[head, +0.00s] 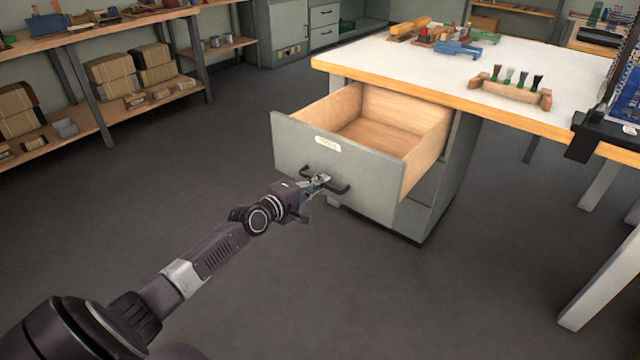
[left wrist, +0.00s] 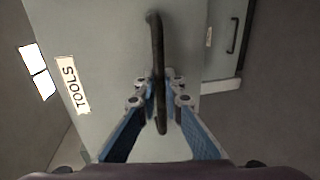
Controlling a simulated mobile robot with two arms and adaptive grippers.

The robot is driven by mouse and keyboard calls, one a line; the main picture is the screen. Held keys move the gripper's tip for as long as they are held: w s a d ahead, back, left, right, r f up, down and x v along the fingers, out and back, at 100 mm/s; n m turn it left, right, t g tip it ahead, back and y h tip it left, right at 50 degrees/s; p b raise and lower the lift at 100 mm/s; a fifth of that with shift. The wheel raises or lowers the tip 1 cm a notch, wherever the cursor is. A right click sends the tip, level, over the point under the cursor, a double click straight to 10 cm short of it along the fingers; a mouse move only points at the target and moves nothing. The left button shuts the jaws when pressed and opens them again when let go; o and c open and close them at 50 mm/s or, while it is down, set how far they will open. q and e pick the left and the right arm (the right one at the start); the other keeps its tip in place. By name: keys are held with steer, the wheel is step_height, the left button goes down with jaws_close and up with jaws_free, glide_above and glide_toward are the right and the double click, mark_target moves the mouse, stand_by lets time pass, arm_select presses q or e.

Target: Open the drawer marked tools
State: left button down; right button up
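The drawer marked tools (head: 300,165) is pulled well out of the grey cabinet under the workbench, and its bare wooden inside looks empty. Its label reads TOOLS in the left wrist view (left wrist: 72,85). The dark bar handle (head: 341,188) is on the drawer front and runs upright through the middle of the left wrist view (left wrist: 157,50). My left gripper (head: 320,180) is at the handle, its blue fingers (left wrist: 160,92) on either side of the bar and closed in on it. My right gripper is not in view.
The white workbench top (head: 400,65) with a wooden edge stands above the drawer. It bears a wooden brush rack (head: 512,92) and several coloured tools. A lower drawer (head: 415,215) is closed. Shelves with brown boxes (head: 110,68) stand at the left. Grey floor (head: 400,300) in front is clear.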

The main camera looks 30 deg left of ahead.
arm_select(q)
steer(key=c, duration=2)
jaws_free()
steer(key=shift+c, duration=0.2)
steer(key=v, duration=1.2)
